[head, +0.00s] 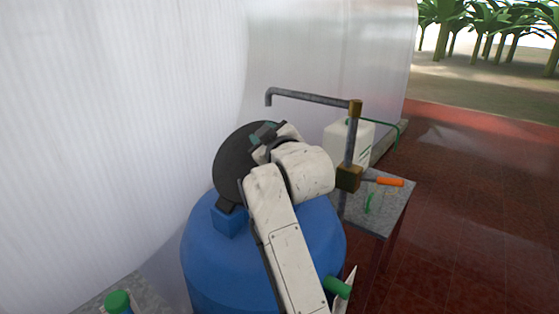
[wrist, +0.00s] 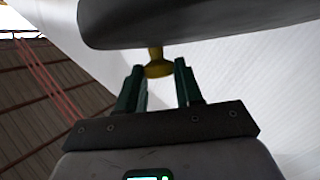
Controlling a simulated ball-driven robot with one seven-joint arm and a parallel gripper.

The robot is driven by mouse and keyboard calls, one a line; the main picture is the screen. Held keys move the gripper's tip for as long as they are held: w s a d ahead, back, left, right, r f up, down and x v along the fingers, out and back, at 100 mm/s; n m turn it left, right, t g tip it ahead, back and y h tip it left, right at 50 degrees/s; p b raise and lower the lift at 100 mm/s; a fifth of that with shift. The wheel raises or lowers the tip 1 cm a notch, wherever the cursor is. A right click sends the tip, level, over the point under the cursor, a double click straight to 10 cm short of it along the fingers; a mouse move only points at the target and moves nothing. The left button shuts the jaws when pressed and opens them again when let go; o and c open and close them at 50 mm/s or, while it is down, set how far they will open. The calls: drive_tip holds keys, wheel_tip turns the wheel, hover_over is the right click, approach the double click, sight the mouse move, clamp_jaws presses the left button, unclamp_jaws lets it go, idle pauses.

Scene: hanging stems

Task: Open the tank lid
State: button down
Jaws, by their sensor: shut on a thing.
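The blue tank (head: 212,265) stands below my arm in the head view, against the pale wall. Its round black lid (head: 230,160) is raised and stands steeply tilted above the tank, on a hinge block (head: 230,216) at the tank's left side. My gripper (head: 264,136) is at the lid's upper right, partly hidden by my own wrist. In the wrist view the lid (wrist: 200,22) spans the top as a dark slab. A yellow knob (wrist: 157,67) projects from it, and my gripper (wrist: 159,74) is shut on this knob. My arm hides much of the tank's top.
A grey pipe (head: 310,97) with a brass valve block (head: 349,178) and orange handle (head: 390,182) stands close right of my wrist. A white canister (head: 343,138) and a grey table (head: 392,212) are behind it. Red paving (head: 470,220) lies clear at right.

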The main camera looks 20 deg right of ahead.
drive_tip(key=s+a+r+n+t+y+b, duration=0.1)
drive_tip(key=s+a+n+t+y+b, duration=0.4)
drive_tip(key=s+a+n+b, duration=0.4)
drive_tip(key=shift+s+a+n, duration=1.35)
drive_tip(key=shift+a+n, duration=1.25)
drive_tip(key=shift+a, duration=0.95)
drive_tip(key=shift+r, duration=0.1)
drive_tip(key=c, duration=0.8)
unclamp_jaws()
drive_tip(key=b+v, duration=0.1)
drive_tip(key=v, duration=0.9)
drive_tip(key=shift+s+d+f+b, duration=0.2)
drive_tip(key=shift+s+f+b, duration=0.05)
drive_tip(key=shift+s+b, duration=0.05)
